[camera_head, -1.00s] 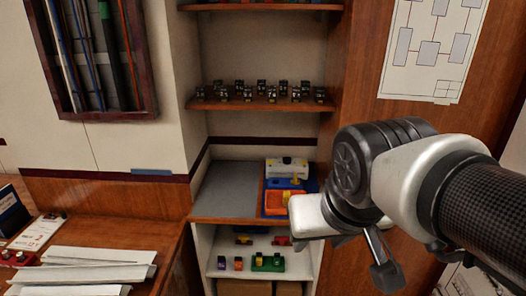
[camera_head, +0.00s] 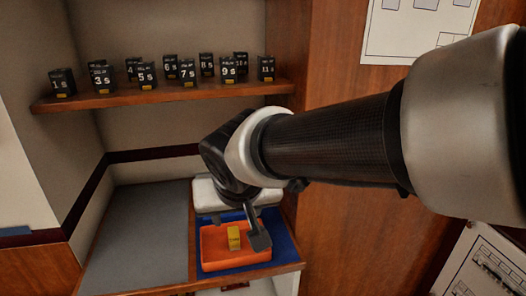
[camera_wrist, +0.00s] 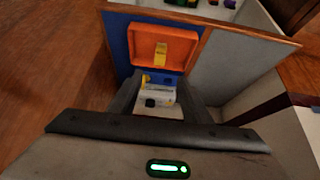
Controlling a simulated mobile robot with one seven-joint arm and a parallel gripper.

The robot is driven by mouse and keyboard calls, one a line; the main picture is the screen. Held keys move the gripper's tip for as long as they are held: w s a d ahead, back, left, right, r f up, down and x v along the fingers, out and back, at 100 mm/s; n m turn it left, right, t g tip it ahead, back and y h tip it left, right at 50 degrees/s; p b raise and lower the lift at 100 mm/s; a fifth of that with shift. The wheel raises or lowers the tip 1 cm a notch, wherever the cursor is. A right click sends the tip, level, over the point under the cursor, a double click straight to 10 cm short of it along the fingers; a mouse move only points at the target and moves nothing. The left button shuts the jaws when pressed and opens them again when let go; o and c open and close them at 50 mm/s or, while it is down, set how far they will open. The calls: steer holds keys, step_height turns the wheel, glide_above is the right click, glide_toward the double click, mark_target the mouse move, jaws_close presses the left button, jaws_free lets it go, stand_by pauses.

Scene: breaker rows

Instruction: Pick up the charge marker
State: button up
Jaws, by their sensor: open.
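A small upright yellow block (camera_head: 234,237), which looks like the charge marker, sits in a shallow orange tray (camera_head: 212,256); any lettering on it is too small to read. In the wrist view the yellow block (camera_wrist: 161,50) shows in the orange tray (camera_wrist: 135,42), beyond my fingertips. My gripper (camera_head: 262,222) is open and hangs over the shelf, just behind and right of the block, apart from it. In the wrist view my gripper (camera_wrist: 160,97) has its dark fingers spread, with nothing held between them. My arm hides part of the shelf behind.
A white case (camera_head: 208,195) with a dark knob stands behind the orange tray, on a blue mat (camera_head: 283,238). A bare grey surface (camera_head: 140,235) lies to the left. A wooden shelf (camera_head: 160,95) above carries several numbered black breakers. A wooden panel (camera_head: 345,215) stands at right.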

mark_target(234, 233)
steer(key=b+x, duration=0.4)
steer(key=x, duration=1.3)
steer(key=shift+s+d+f, duration=0.15)
steer(key=shift+c, duration=0.2)
jaws_close()
